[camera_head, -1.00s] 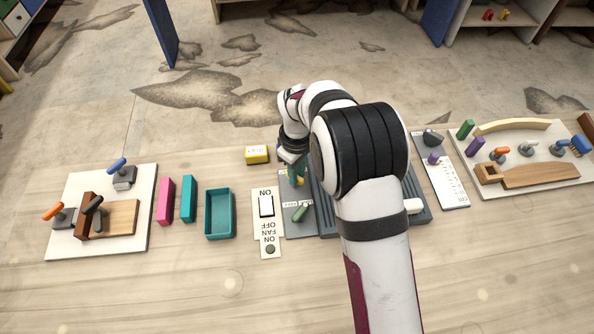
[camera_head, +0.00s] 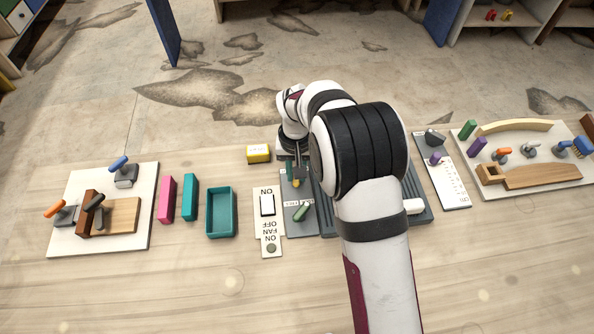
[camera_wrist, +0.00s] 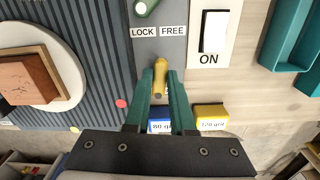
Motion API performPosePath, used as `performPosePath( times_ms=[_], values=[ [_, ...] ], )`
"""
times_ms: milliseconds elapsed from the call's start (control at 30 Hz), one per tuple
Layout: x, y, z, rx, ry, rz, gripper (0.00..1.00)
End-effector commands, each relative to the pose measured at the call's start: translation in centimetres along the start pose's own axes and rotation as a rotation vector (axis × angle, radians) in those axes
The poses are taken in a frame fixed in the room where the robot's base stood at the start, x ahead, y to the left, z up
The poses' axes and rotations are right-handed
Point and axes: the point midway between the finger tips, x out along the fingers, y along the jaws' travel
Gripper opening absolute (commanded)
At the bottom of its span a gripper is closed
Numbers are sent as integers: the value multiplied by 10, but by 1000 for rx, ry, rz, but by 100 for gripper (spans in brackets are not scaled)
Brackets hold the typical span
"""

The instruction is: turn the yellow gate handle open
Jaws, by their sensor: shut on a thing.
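The yellow gate handle (camera_wrist: 160,66) stands between the two teal fingers of my gripper (camera_wrist: 161,80) in the wrist view. My gripper is shut on it, and the fingers hide part of its sides. In the head view my gripper (camera_head: 298,178) is over the grey panel (camera_head: 291,229), left of the ribbed plate, and little of the handle shows there. LOCK and FREE labels (camera_wrist: 158,31) lie just beyond the handle in the wrist view, LOCK on the left and FREE on the right.
A green handle (camera_head: 301,211) is close to my gripper on the same panel. The ON/OFF switch board (camera_head: 268,225) adjoins on the left. The ribbed plate (camera_wrist: 97,60) carries a round white disc (camera_wrist: 70,68) with a wooden block. Yellow (camera_wrist: 212,112) and blue blocks are near my fingers.

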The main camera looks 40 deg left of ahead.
Motion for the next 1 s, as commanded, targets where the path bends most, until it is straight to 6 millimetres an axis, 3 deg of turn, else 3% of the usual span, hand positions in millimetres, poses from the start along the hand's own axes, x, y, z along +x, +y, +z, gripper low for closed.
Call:
performPosePath(
  times_ms=[500,1000],
  values=[
    [0,-3,0,446,-2,0,0],
    [-1,-4,-1,652,-2,0,0]
  ],
)
